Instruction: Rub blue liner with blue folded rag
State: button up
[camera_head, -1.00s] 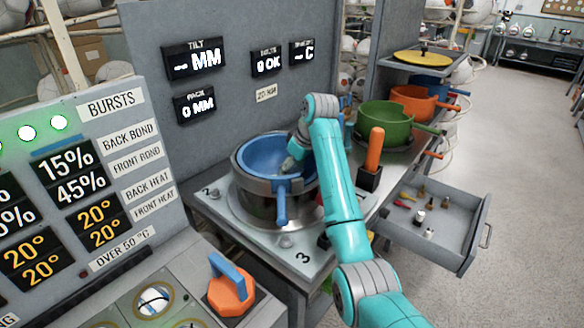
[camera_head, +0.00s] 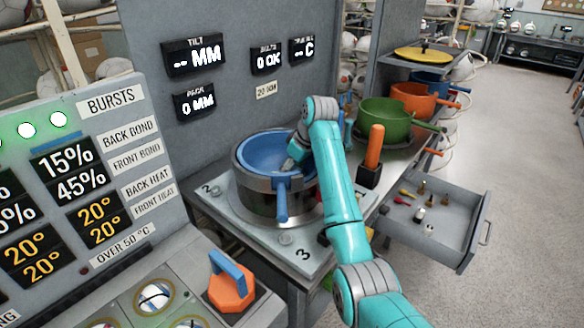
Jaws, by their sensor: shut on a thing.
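The blue liner (camera_head: 262,150) is a round blue bowl with a handle at the front, seated in a dark metal pot on the grey press plate. My gripper (camera_head: 291,163) reaches down into the right side of the liner, with its fingertips low inside the bowl. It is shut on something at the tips. The blue folded rag cannot be made out against the blue liner; the fingers and the arm hide that spot.
A green pot (camera_head: 385,120) and an orange pot (camera_head: 412,100) stand on the shelf at right. An orange-handled tool (camera_head: 374,150) stands upright near my arm. An open drawer (camera_head: 440,215) with small parts juts out at lower right. An orange knob (camera_head: 231,287) sits at front.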

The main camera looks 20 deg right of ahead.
jog(key=shift+f, duration=0.25)
jog(key=shift+a, duration=0.1)
jog(key=shift+w+a+r, duration=0.1)
jog(key=shift+w+a, duration=0.1)
jog(key=shift+a, duration=0.7)
jog(key=shift+w+a+r, duration=0.1)
jog(key=shift+w+a, duration=0.1)
jog(key=shift+a, duration=0.65)
jog(key=shift+w+a+f, duration=0.1)
jog(key=shift+w+a, duration=0.1)
jog(key=shift+a, duration=0.7)
jog(key=shift+w+a+f, duration=0.1)
jog(key=shift+w+a, duration=0.05)
jog(key=shift+a, duration=0.75)
jog(key=shift+s+d, duration=0.2)
jog(key=shift+d, duration=0.75)
jog(key=shift+s+d, duration=0.2)
jog(key=shift+d, duration=0.7)
jog(key=shift+s+d+r, duration=0.1)
jog(key=shift+s+d, duration=0.1)
jog(key=shift+d, duration=0.75)
jog(key=shift+s+d, duration=0.15)
jog(key=shift+d, duration=0.75)
jog(key=shift+r, duration=0.1)
jog(key=shift+r, duration=2.95)
